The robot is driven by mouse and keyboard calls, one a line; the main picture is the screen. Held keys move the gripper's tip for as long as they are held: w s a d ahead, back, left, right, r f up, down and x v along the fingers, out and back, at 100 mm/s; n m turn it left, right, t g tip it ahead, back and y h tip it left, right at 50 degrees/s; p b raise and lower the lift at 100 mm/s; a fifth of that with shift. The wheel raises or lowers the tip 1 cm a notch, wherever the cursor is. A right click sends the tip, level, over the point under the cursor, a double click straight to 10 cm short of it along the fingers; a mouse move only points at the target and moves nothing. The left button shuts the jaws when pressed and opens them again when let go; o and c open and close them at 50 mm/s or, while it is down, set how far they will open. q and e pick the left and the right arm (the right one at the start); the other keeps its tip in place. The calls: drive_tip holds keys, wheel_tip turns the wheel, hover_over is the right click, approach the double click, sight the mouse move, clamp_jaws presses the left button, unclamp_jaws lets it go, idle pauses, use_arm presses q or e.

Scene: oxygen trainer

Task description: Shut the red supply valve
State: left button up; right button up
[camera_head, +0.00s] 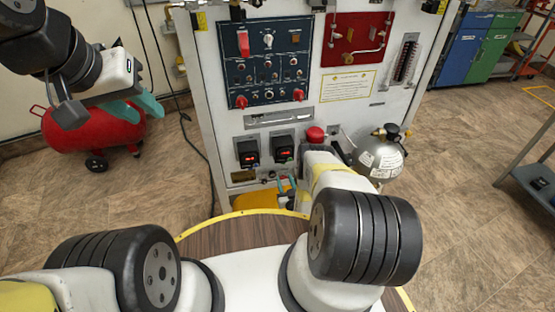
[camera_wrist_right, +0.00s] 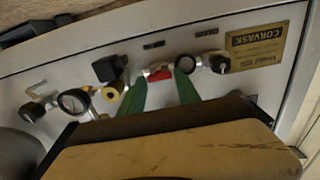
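The red valve handle (camera_wrist_right: 160,74) shows in the right wrist view, low on the grey panel, lying roughly level. My right gripper (camera_wrist_right: 161,82) has its two green fingers apart, one at each side of the handle. I cannot tell whether either finger touches it. In the head view my right gripper (camera_head: 285,186) is small and partly hidden by my own arm, low in front of the cabinet; the handle cannot be made out there. My left gripper (camera_head: 146,108) is open and empty at the upper left, in front of a red tank (camera_head: 75,132).
The cabinet's blue switch panel (camera_head: 267,62) and red panel (camera_head: 356,38) are above. A round gauge (camera_wrist_right: 74,102), brass fitting (camera_wrist_right: 114,90) and black knob (camera_wrist_right: 219,64) flank the handle. A silver cylinder (camera_head: 379,157) stands at the cabinet's right.

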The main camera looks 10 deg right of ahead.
clamp_jaws()
drive_tip(key=shift+m, duration=0.4)
drive_tip(key=m, duration=0.4)
drive_tip(key=shift+d, duration=0.15)
drive_tip(key=m, duration=0.4)
drive_tip(key=shift+s+f, duration=0.1)
drive_tip(key=shift+f, duration=0.05)
drive_tip(key=shift+f+m, duration=0.15)
drive_tip(key=shift+m, duration=4.35)
